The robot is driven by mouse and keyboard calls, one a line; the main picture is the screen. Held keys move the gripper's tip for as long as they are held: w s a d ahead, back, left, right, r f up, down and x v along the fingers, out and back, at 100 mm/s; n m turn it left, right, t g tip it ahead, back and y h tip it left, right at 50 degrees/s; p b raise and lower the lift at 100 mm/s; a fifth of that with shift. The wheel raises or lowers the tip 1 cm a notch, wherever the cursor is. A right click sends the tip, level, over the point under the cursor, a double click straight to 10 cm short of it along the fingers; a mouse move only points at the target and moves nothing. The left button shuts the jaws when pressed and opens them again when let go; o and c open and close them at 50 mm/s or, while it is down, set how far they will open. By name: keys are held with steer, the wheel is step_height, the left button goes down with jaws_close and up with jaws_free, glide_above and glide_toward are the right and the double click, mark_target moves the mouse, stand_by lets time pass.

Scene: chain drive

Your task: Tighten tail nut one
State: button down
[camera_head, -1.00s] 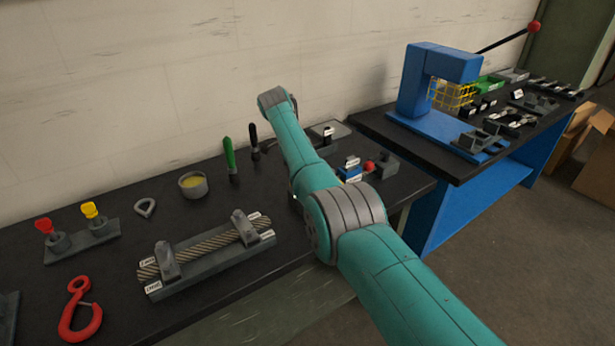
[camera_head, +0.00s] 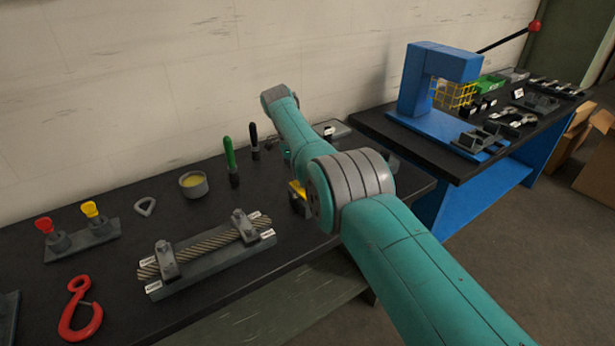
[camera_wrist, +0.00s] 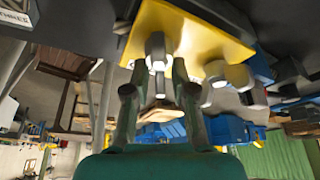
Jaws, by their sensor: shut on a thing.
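In the wrist view, a yellow block (camera_wrist: 200,32) fills the top middle, with two metal hex nuts on bolts. One nut (camera_wrist: 157,48) lies between the fingertips of my gripper (camera_wrist: 157,78), which is shut on it. The second nut (camera_wrist: 215,76) is to the right, clear of the fingers. I cannot read any mark that numbers the nuts. In the head view my arm hides the gripper and nuts; a small yellow piece (camera_head: 298,190) shows beside the arm's joint.
On the black bench (camera_head: 110,292) are a wire rope fixture (camera_head: 205,255), a red hook (camera_head: 79,312), a small pot (camera_head: 193,184), a green-handled tool (camera_head: 229,155) and a black-handled tool (camera_head: 254,140). A blue press (camera_head: 430,85) stands on the right bench.

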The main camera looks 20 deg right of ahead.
steer(key=shift+a+r, duration=0.1)
steer(key=c, duration=1.2)
jaws_free()
steer(key=shift+c, duration=0.2)
step_height(320, 180, up, 10)
steer(key=shift+f, duration=0.1)
